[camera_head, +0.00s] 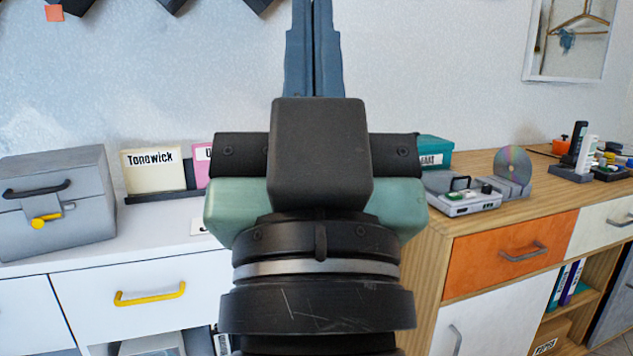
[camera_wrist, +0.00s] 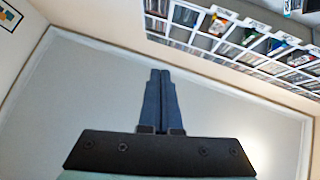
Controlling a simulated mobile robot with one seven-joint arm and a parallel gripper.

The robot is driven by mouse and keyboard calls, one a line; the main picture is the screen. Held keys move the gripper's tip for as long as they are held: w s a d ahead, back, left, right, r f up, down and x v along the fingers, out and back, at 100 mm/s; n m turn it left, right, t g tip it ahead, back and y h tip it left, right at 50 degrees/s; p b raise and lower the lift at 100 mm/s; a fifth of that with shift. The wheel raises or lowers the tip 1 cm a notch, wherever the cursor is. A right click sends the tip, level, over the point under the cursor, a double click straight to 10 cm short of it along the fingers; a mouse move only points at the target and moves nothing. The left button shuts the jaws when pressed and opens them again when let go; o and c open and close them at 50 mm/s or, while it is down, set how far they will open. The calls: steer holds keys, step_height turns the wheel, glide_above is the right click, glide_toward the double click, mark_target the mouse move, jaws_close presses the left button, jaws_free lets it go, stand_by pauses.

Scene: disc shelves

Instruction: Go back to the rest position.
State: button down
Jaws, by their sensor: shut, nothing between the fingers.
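My gripper (camera_head: 313,8) stands upright in the middle of the head view, in front of the pale wall. Its two blue-grey fingers are pressed together with nothing between them. The fingertips reach the top edge of that view. In the wrist view my gripper (camera_wrist: 160,76) is also shut and empty. It points toward the ceiling there, apart from everything around it. My wrist hides the middle of the furniture in the head view.
A wooden sideboard (camera_head: 460,245) at right bears a grey device (camera_head: 465,203) and a disc (camera_head: 513,168) on a stand. Shelves (camera_wrist: 240,38) show in the wrist view.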

step_height(320, 180, up, 36)
steer(key=s+p, duration=0.1)
steer(key=p, duration=3.4)
steer(key=shift+s+t, duration=0.3)
